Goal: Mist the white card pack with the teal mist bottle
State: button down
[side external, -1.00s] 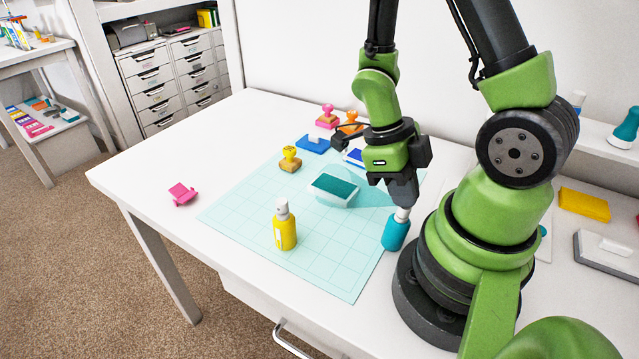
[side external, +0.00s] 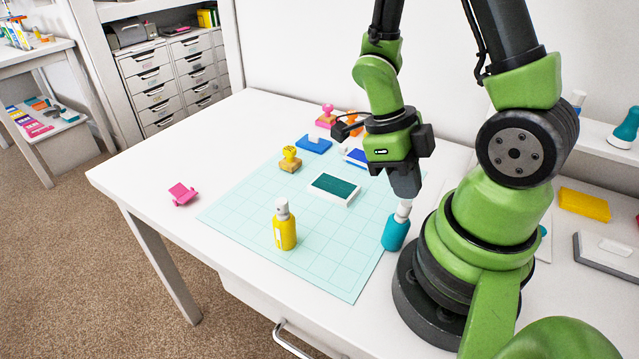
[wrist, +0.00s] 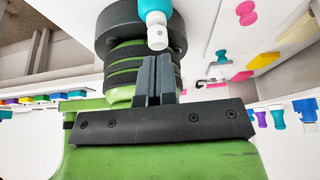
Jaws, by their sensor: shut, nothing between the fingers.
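The teal mist bottle (side external: 396,233) stands at the right edge of the cutting mat, its white spray top (side external: 403,210) upward. My gripper (side external: 405,192) is shut and empty, pointing down directly over that top. I cannot tell whether the fingertips touch it. The wrist view shows the closed fingers (wrist: 157,62) close to the white nozzle (wrist: 157,32) of the teal bottle (wrist: 153,8). A white block with a dark teal top (side external: 334,188), seemingly the white card pack, lies flat on the mat, left of the bottle. No mist shows in the air now.
A yellow bottle (side external: 284,228) stands on the pale teal mat (side external: 330,255). A yellow-topped stamp (side external: 290,160), a blue block (side external: 314,145) and a pink stamp (side external: 327,117) are farther back. A pink piece (side external: 182,194) lies at left. The table's front left is clear.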

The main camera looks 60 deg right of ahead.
jog(key=shift+r, duration=3.05)
jog(key=w+a+r+n+t+y, duration=0.1)
jog(key=a+r+n+t, duration=0.2)
jog(key=n, duration=1.3)
jog(key=w+a+r+n+t+y, duration=0.1)
jog(key=a+r+n+t, duration=0.3)
jog(key=n, duration=1.2)
notch_tip(320, 180, up, 7)
jog(key=w+t, duration=0.1)
jog(key=t, duration=0.3)
jog(key=shift+a+f+t, duration=0.2)
jog(key=shift+a+t, duration=0.1)
jog(key=shift+t, duration=0.1)
